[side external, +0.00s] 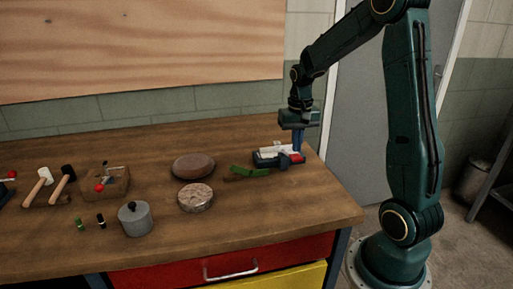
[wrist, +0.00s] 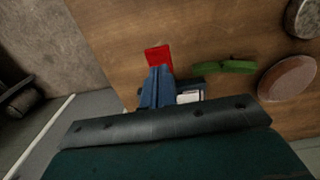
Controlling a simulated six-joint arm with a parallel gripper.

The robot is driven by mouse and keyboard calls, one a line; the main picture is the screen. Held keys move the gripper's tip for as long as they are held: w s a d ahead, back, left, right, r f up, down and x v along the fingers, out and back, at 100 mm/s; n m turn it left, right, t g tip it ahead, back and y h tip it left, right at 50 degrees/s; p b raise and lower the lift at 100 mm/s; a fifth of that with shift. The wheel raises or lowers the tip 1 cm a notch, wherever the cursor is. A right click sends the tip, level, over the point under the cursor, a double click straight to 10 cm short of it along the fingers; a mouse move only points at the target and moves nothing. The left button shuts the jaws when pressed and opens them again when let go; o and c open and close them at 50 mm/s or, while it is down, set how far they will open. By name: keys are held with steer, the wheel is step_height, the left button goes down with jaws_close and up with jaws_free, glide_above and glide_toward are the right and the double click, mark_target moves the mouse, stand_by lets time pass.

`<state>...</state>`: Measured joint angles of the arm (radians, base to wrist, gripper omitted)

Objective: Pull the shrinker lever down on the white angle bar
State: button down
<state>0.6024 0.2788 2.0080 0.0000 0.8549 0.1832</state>
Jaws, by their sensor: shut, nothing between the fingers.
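The shrinker (side external: 263,160), a small dark and red device, stands near the back right corner of the workbench. The white angle bar (side external: 270,151) lies across it, and a piece of the bar shows in the wrist view (wrist: 188,97). A red part (wrist: 158,56) shows just beyond my fingertips in the wrist view; I cannot tell whether it is the lever. My gripper (side external: 298,148) points down at the right end of the shrinker, its blue fingers together and empty. It shows in the wrist view too (wrist: 158,72). Whether the fingertips touch the shrinker is unclear. My gripper body hides part of it.
A green curved piece (side external: 249,172) lies just left of the shrinker. A brown round pad (side external: 193,166) and a paler disc (side external: 196,198) lie further left. A grey cylinder (side external: 136,219), mallets (side external: 62,186) and a wooden block (side external: 105,182) stand at the left. The bench front right is clear.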

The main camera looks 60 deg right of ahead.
mark_target(296, 156)
steer(key=shift+f, duration=0.2)
steer(key=shift+f, duration=3.2)
steer(key=shift+r, duration=5.6)
steer(key=shift+a, duration=0.1)
